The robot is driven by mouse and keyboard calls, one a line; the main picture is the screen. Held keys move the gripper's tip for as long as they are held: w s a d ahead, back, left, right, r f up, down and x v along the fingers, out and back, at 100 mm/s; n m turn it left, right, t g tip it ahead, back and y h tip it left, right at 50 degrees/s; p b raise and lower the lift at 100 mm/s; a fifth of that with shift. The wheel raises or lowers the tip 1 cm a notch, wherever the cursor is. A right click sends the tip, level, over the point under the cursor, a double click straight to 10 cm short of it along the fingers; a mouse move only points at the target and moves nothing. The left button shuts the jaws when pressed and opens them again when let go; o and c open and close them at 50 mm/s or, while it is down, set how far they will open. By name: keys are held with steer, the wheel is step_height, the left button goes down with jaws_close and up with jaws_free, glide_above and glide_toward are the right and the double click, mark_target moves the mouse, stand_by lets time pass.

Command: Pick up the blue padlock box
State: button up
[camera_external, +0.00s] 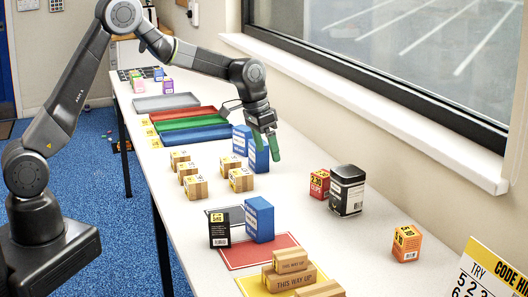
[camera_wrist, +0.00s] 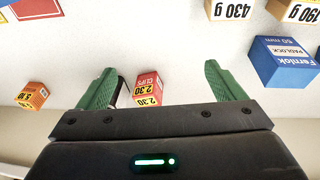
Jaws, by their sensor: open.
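In the external view, blue boxes stand upright at the far side of the brown cartons, one at the back (camera_external: 240,140) and one closer (camera_external: 258,160). A third blue box (camera_external: 260,219) stands nearer the camera. My gripper (camera_external: 266,150) has its green fingers apart, in front of the closer back box in the picture and partly hiding it. In the wrist view, a blue box printed "Fernlok PADLOCK 50 mm" (camera_wrist: 284,62) lies right of my open gripper (camera_wrist: 160,68), outside the fingers. Nothing is held. Another blue edge shows at the right border.
A red clips box (camera_external: 319,184), a black canister (camera_external: 347,190) and an orange box (camera_external: 406,243) stand toward the window side. Several brown cartons (camera_external: 241,179) stand left of my gripper. Coloured trays (camera_external: 188,133) lie behind. The table centre is fairly clear.

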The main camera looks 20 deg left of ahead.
steer(key=n+g+y, duration=0.1)
steer(key=y, duration=0.1)
glide_toward(257, 204)
steer(key=shift+w+f, duration=0.25)
steer(key=shift+w, duration=0.2)
steer(key=shift+s+f, duration=0.1)
steer(key=shift+s, duration=0.25)
step_height(257, 204, down, 8)
steer(key=shift+d+r, duration=0.1)
steer(key=shift+w+d+f+p, duration=0.1)
steer(key=shift+f+p, duration=0.45)
steer(key=shift+f, duration=0.85)
steer(key=shift+w+d+f+p, duration=0.1)
steer(key=shift+f+p, duration=0.45)
steer(key=shift+f, duration=0.9)
steer(key=shift+c, duration=0.4)
steer(key=c, duration=1.1)
steer(key=shift+c, duration=0.3)
steer(key=shift+r, duration=0.1)
